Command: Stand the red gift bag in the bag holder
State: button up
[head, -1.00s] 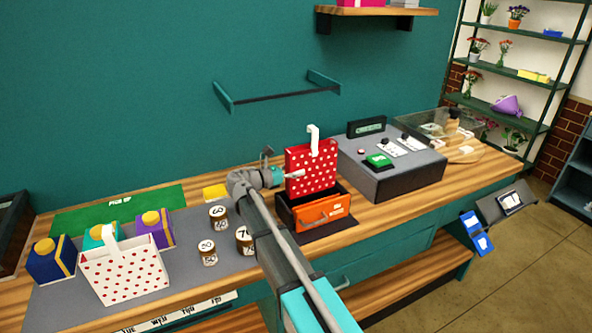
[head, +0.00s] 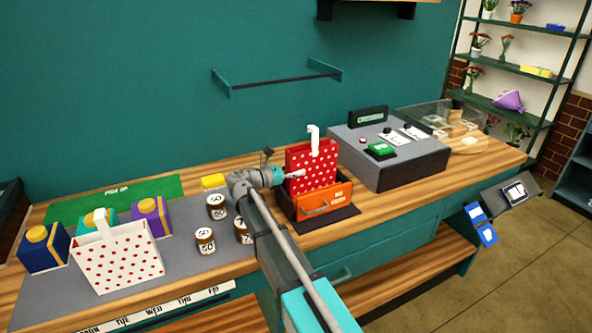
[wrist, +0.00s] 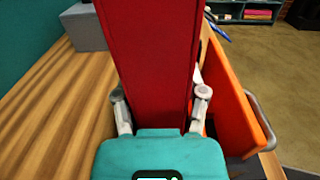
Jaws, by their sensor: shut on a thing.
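The red gift bag (head: 311,167) with white dots and a white handle stands upright in the head view. Its lower part is inside the dark bag holder (head: 287,204), behind the holder's orange front (head: 323,200). My gripper (head: 290,176) is at the bag's left side, shut on it. In the wrist view my fingers (wrist: 161,105) press on both faces of the red bag (wrist: 150,45), and the orange panel (wrist: 232,95) rises close to the right finger. The bag's bottom is hidden, so I cannot tell whether it touches the holder's floor.
A white bag with red dots (head: 122,262) stands on the grey mat at left, with several small boxes behind it. Several labelled jars (head: 216,207) stand left of my arm. A grey console (head: 385,155) is right of the holder. Bare wood lies behind the holder.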

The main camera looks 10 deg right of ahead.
jog(key=shift+f+b, duration=1.05)
jog(key=shift+f, duration=0.15)
jog(key=o, duration=1.3)
jog(key=shift+c, duration=0.2)
jog(key=v, duration=1.2)
jog(key=shift+s, duration=0.15)
